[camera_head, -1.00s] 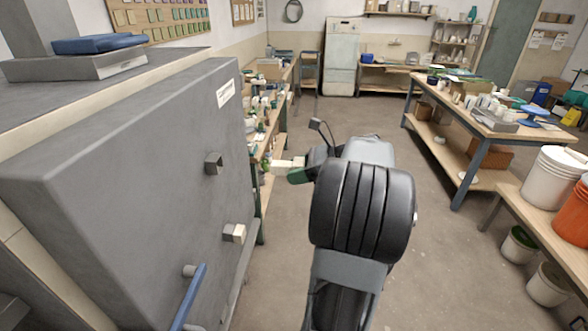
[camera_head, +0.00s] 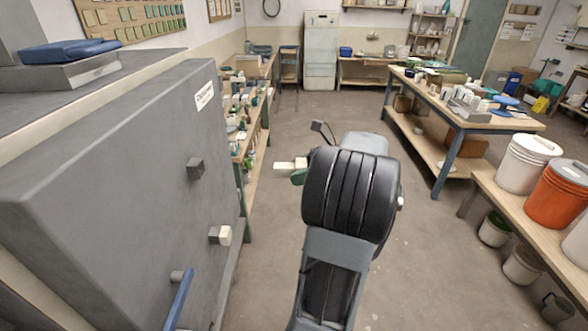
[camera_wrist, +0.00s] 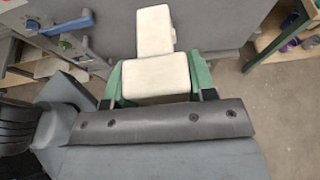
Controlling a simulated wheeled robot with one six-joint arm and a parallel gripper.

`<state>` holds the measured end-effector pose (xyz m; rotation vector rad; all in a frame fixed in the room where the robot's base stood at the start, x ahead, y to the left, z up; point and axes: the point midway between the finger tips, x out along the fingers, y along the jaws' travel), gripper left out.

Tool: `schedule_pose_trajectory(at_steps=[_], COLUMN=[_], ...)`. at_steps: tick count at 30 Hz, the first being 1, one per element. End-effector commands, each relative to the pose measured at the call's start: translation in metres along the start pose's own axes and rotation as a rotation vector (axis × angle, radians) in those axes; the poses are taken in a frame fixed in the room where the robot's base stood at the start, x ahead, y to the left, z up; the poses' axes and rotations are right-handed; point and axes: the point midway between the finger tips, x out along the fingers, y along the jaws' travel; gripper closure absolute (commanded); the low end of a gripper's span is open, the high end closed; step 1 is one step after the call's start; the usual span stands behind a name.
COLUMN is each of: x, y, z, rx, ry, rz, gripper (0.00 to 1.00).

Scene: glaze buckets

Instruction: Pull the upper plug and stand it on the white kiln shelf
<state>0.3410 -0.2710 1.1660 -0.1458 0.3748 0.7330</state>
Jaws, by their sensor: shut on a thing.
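My gripper (camera_wrist: 158,82) is shut on a cream, stepped plug (camera_wrist: 154,32), its green fingers at either side of the block's wide part. In the head view the plug (camera_head: 286,165) points left, toward the kiln, and is clear of the kiln door (camera_head: 120,190). The lower socket holds another cream plug (camera_head: 224,235). I cannot pick out the white kiln shelf with certainty in these views.
A blue handle (camera_head: 180,300) sticks out low on the kiln door. At right, a bench (camera_head: 490,190) bears a white bucket (camera_head: 528,162) and an orange bucket (camera_head: 556,194). A cluttered worktable (camera_head: 440,100) stands behind it. The floor (camera_head: 420,245) between is clear.

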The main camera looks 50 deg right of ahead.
Motion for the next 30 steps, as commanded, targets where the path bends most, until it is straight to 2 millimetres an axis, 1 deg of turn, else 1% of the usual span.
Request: schedule_pose_trajectory(at_steps=[6, 12, 25, 28, 29, 30], x=[-0.011, -0.018, -0.02, -0.012, -0.006, 0.007], y=[-0.001, 0.0, 0.0, -0.002, -0.003, -0.005], z=[-0.004, -0.007, -0.008, -0.009, -0.01, -0.011], rx=[0.001, -0.001, -0.001, -0.002, -0.004, -0.007], ry=[0.0, 0.0, 0.0, -0.001, -0.001, -0.003], rz=[-0.002, 0.0, 0.0, 0.008, 0.014, 0.027], gripper=[0.75, 0.75, 0.75, 0.75, 0.75, 0.75])
